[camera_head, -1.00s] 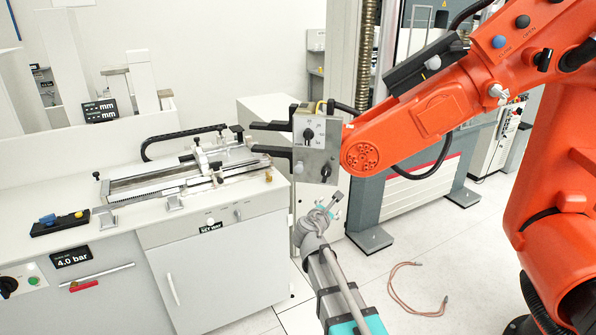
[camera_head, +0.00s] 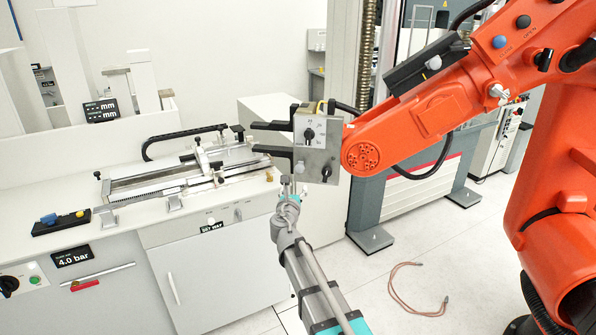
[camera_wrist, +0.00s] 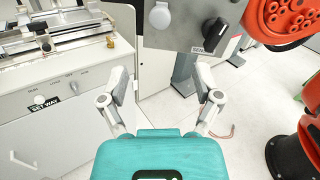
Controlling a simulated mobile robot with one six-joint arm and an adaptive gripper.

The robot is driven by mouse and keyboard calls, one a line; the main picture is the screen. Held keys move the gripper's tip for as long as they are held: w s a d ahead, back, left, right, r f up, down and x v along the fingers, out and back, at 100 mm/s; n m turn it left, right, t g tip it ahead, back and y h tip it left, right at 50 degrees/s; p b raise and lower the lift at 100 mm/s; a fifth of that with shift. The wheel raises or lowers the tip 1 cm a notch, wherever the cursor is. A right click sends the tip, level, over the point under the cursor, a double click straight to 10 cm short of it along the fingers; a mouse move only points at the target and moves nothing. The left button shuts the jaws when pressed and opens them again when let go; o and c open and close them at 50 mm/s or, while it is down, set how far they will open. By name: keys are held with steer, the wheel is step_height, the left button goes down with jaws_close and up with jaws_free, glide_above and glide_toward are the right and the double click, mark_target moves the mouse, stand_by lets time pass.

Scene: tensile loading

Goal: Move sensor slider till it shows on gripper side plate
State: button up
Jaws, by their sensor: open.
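The grey side plate (camera_head: 317,155) of the orange arm's gripper hangs in the middle of the head view. It carries an upper black knob with a small scale (camera_head: 309,134), a grey round knob (camera_head: 300,167) and a lower black knob (camera_head: 326,171). In the wrist view the lower black knob (camera_wrist: 214,31) has a partly readable label starting "SEN" (camera_wrist: 208,47); the grey round knob (camera_wrist: 160,16) is left of it. I cannot tell which part is the slider. My gripper (camera_head: 287,188) is just below the plate; its fingers (camera_wrist: 161,98) are spread and empty in the wrist view.
The orange arm (camera_head: 430,120) reaches in from the right. Two black jaws (camera_head: 272,138) project left from the plate towards a bench with a measuring rail (camera_head: 150,185). A cabinet (camera_head: 215,260) stands left of my arm. A cable (camera_head: 405,290) lies on the floor.

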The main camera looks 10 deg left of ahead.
mark_target(299, 170)
steer(key=w, duration=1.3)
steer(key=shift+w+d, duration=0.15)
steer(key=shift+d, duration=0.1)
jaws_close()
